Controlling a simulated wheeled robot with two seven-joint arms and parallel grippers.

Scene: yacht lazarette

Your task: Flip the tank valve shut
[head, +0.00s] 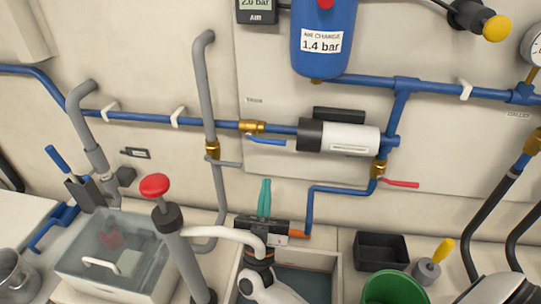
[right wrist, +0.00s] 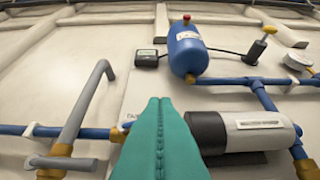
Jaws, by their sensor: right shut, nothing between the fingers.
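A small label (head: 254,100), too small to read surely, sits above a brass valve (head: 251,126) on the horizontal blue pipe. The valve's blue lever (head: 266,141) lies roughly along the pipe. In the right wrist view the brass valve (right wrist: 118,134) shows at the left of my fingers, partly hidden; its lever is hidden. My right gripper (head: 265,182), with teal fingers, is shut and empty, pointing up below the blue lever and apart from it in the picture. The fingers (right wrist: 160,130) fill the middle of the right wrist view. My left gripper is not in view.
A white-and-black pump cylinder (head: 345,137) is right of the valve. A grey pipe (head: 203,90) with its own brass valve (head: 212,149) stands left. A red lever (head: 402,184) crosses the right pipe. A red-knobbed pump (head: 155,187) and green bucket (head: 393,288) stand below.

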